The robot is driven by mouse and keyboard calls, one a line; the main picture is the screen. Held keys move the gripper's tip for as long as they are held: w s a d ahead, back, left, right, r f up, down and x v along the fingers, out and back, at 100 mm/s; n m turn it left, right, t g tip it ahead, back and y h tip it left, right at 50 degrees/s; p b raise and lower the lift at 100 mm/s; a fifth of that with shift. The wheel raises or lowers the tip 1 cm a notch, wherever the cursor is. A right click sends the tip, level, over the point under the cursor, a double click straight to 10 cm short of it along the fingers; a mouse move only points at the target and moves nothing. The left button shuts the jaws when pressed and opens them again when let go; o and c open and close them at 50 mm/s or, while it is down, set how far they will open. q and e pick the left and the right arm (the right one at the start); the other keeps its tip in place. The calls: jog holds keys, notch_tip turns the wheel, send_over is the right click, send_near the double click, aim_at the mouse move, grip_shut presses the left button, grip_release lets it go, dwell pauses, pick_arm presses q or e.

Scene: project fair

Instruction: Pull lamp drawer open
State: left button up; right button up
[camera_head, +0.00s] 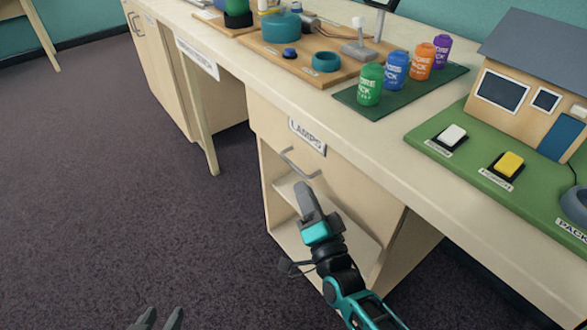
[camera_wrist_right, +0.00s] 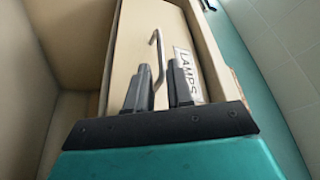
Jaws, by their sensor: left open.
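The lamp drawer (camera_head: 340,178) is in the cabinet under the worktop and looks shut. Its front carries a LAMPS label (camera_head: 307,136) and a thin bar handle (camera_head: 300,164). My right gripper (camera_head: 304,192) is just below and in front of the handle in the head view. In the right wrist view, its two fingers (camera_wrist_right: 160,82) stand apart and point at the drawer front (camera_wrist_right: 145,50). The handle (camera_wrist_right: 159,55) lies ahead, in line with the gap between them; contact cannot be told. My left gripper (camera_head: 160,318) is open and empty over the floor at the bottom edge.
An open shelf (camera_head: 345,232) lies below the drawer. The worktop (camera_head: 395,135) holds a green mat with several coloured cans (camera_head: 370,85), a wooden board with a teal pot (camera_head: 282,26), and a model house (camera_head: 530,80) with buttons. The dark floor (camera_head: 120,200) at left is clear.

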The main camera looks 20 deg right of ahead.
aim_at(294, 165)
jog(key=b+x, duration=0.1)
jog(key=x, duration=0.7)
grip_shut()
dwell(0.3)
